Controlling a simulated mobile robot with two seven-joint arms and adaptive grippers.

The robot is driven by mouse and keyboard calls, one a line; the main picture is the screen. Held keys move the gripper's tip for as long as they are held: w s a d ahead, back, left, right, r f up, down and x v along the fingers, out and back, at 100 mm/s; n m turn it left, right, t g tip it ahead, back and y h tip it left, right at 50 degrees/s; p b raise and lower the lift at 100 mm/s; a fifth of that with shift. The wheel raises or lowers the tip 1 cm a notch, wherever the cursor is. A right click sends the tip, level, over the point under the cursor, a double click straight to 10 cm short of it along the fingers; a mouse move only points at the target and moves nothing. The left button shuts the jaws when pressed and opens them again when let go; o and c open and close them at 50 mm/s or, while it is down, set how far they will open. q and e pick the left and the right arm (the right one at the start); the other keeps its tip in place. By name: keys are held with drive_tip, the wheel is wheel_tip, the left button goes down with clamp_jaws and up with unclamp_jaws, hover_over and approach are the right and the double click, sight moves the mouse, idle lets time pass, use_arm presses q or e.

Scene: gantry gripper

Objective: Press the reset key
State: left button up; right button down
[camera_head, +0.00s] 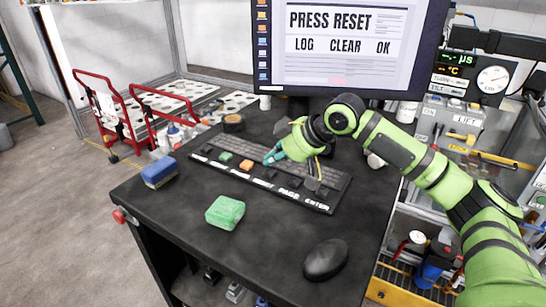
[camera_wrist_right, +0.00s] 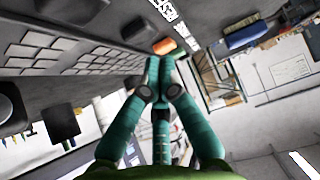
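A black keyboard (camera_head: 330,209) lies on the dark table below a monitor (camera_head: 335,75) that reads "PRESS RESET". It has a green key (camera_head: 225,157), an orange key (camera_head: 246,165) and several dark keys with white labels along its front edge. The labels PAGE and ENTER are legible at the right; I cannot read a RESET label clearly. My right gripper (camera_head: 268,160) is over the keyboard, just right of the orange key. In the right wrist view its teal fingertips are together and empty, close to the orange key (camera_wrist_right: 164,46); contact is unclear. My left gripper is out of view.
A green block (camera_head: 225,212) and a blue sponge (camera_head: 159,172) lie in front of and left of the keyboard. A black mouse (camera_head: 325,259) is at the front right. A tape roll (camera_head: 233,122) is behind.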

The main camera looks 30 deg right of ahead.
drive_tip(key=shift+s+d+f, duration=0.1)
drive_tip(key=shift+s+f, duration=0.05)
drive_tip(key=shift+f, duration=0.4)
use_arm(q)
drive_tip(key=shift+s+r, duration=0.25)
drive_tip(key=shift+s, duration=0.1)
use_arm(e)
drive_tip(key=shift+f, duration=0.1)
